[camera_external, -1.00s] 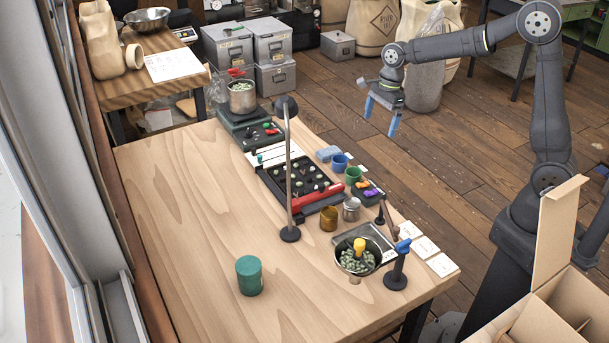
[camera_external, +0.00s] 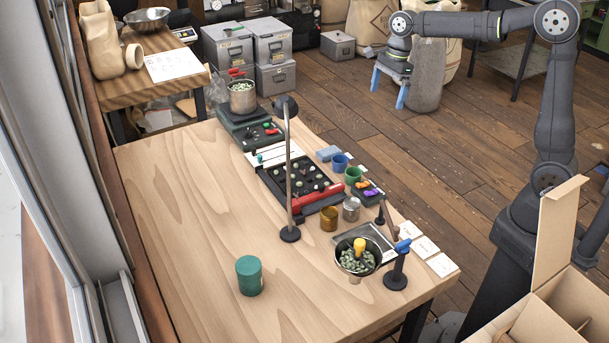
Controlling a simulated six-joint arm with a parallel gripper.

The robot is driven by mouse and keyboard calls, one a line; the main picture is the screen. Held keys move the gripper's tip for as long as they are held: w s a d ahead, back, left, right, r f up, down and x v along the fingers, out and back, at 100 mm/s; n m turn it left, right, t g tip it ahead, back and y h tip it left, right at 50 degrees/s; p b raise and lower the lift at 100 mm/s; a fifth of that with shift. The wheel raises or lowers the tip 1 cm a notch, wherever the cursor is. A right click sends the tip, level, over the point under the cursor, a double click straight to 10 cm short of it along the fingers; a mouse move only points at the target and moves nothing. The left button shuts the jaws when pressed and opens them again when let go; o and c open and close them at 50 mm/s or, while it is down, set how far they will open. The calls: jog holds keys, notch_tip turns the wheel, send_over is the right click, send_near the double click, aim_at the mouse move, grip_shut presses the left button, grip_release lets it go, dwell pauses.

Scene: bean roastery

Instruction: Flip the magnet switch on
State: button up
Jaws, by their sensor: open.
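My gripper (camera_external: 386,98) is open and empty, with its blue fingers apart and pointing down. It hangs beyond the workbench, over the wooden floor near the sacks, well away from everything on the bench. A dark box with small red and green parts (camera_external: 266,132) sits at the far end of the bench. Nearer is a black panel (camera_external: 285,172) with several small pieces on it and a red bar (camera_external: 318,194) along its near edge. I cannot tell which of these small parts is the magnet switch, or its position.
A pot of green beans (camera_external: 242,97) stands at the bench's far end. A tall post (camera_external: 288,170) rises mid-bench. Cups, a bean-filled funnel (camera_external: 345,262) and a blue-handled stand (camera_external: 397,270) line the right side. A green canister (camera_external: 249,276) stands alone; the bench's left side is clear.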

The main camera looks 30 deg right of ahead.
jog(key=shift+r, duration=0.4)
